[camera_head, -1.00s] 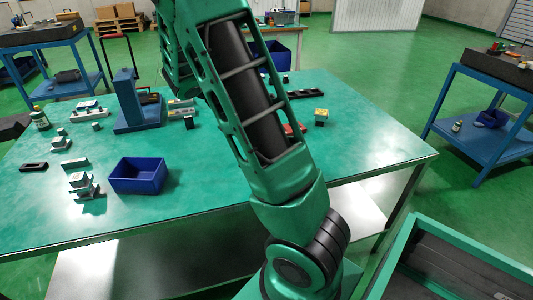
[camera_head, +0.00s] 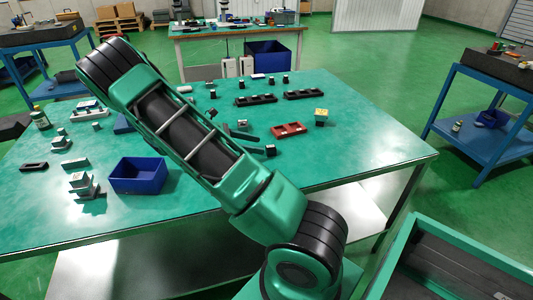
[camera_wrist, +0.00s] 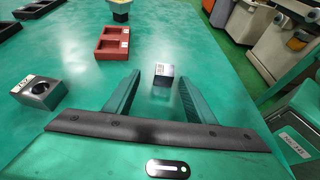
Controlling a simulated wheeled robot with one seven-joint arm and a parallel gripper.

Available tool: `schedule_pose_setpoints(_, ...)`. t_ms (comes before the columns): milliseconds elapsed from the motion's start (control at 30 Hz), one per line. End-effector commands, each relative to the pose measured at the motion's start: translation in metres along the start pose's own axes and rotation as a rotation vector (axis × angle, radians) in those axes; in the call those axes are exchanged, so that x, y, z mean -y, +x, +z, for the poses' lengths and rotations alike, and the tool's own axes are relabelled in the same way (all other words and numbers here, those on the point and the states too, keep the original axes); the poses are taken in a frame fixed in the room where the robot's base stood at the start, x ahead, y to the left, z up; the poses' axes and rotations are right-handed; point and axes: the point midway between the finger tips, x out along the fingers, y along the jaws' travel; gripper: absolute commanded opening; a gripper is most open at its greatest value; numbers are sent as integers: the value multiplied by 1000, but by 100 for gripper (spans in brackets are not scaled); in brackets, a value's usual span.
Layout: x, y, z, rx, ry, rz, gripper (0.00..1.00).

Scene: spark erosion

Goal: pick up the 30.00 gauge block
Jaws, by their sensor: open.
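A small block (camera_wrist: 163,74) with a dark face and a pale top stands on the green table, just beyond and between my fingertips in the wrist view. I cannot read its marking. It seems to be the dark block (camera_head: 270,151) right of my fingers in the head view. My gripper (camera_wrist: 158,81) is open and empty, low over the table, its two green fingers apart and pointing at the block. In the head view my arm hides most of my gripper. A grey block with a round hole (camera_wrist: 40,91) and a small label sits to the left.
A red tray (camera_wrist: 112,43) lies ahead left; a yellow-topped block (camera_head: 320,115) stands beyond it. Black trays (camera_head: 255,99) lie farther back. A blue bin (camera_head: 138,176) and stacked grey blocks (camera_head: 82,184) are at the left. The table right of the dark block is clear.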

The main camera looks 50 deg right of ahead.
Motion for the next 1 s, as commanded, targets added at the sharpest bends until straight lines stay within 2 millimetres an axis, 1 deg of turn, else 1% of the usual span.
schedule_pose_setpoints(33,0,7,0,0,-1,-3,50)
schedule_pose_setpoints(100,0,14,0,0,1,-1,50)
schedule_pose_setpoints(267,1,23,1,0,2,-3,50)
schedule_pose_setpoints(333,2,29,2,0,1,-2,50)
schedule_pose_setpoints(500,8,53,3,-1,1,-4,50)
schedule_pose_setpoints(600,7,65,3,-1,1,-4,50)
schedule_pose_setpoints(733,6,71,3,-1,2,-1,50)
schedule_pose_setpoints(933,6,72,3,-1,2,-1,50)
schedule_pose_setpoints(967,6,72,3,-1,2,-1,45)
schedule_pose_setpoints(1000,6,72,3,-2,2,-1,36)
